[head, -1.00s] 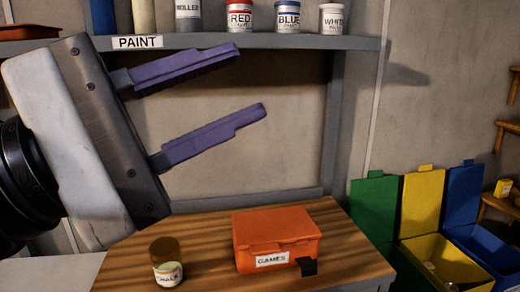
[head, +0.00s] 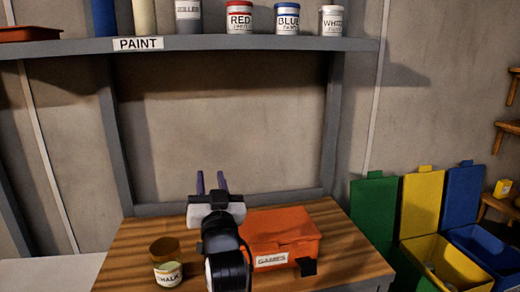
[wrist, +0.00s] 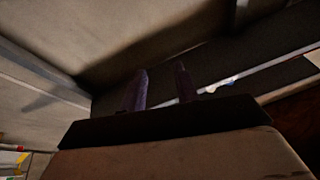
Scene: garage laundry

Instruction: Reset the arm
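My gripper (head: 211,183) is in the head view, low and in the middle, in front of the wall and above the wooden bench top. Its two purple fingers point away from the camera and stand apart with nothing between them. The fingers also show in the wrist view (wrist: 160,88), dark, with a gap between them. My arm hides part of the bench and the left edge of the orange games box (head: 290,240).
A chalk jar (head: 168,275) stands on the wooden bench (head: 125,250) left of my arm. The paint shelf (head: 220,44) with several cans runs above. Green, yellow (head: 445,262) and blue bins stand at the right. The wall area under the shelf is clear.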

